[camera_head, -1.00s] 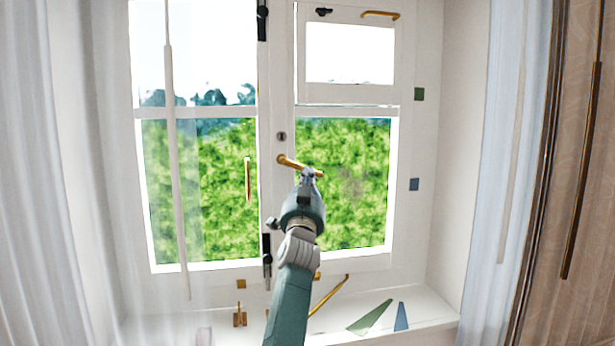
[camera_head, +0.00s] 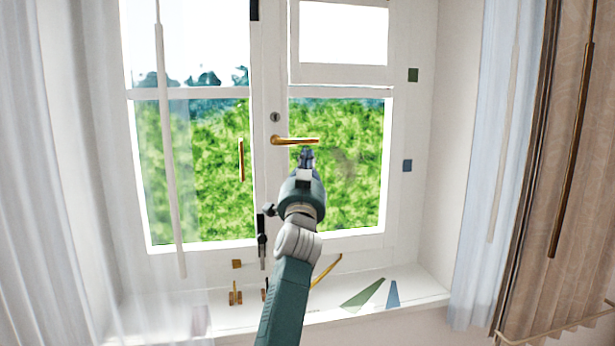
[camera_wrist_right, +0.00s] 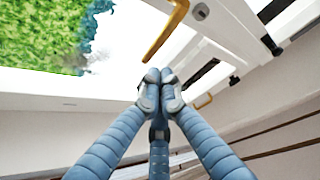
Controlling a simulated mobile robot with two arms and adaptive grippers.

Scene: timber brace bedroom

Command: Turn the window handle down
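The brass window handle (camera_head: 295,141) is on the white window's middle post, its lever pointing right and about level. It also shows at the top of the right wrist view (camera_wrist_right: 165,32). My right gripper (camera_head: 306,152) is just below the lever, fingers pointing up. In the wrist view its fingertips (camera_wrist_right: 160,78) are together with nothing between them, close to the lever's free end. I cannot tell whether they touch the lever. My left gripper is not in view.
A keyhole plate (camera_head: 275,117) sits above the handle. A vertical brass pull (camera_head: 241,160) is on the left pane. The sill (camera_head: 410,294) below holds a green wedge (camera_head: 363,296), a blue wedge (camera_head: 392,294) and small brass parts. Curtains hang on both sides.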

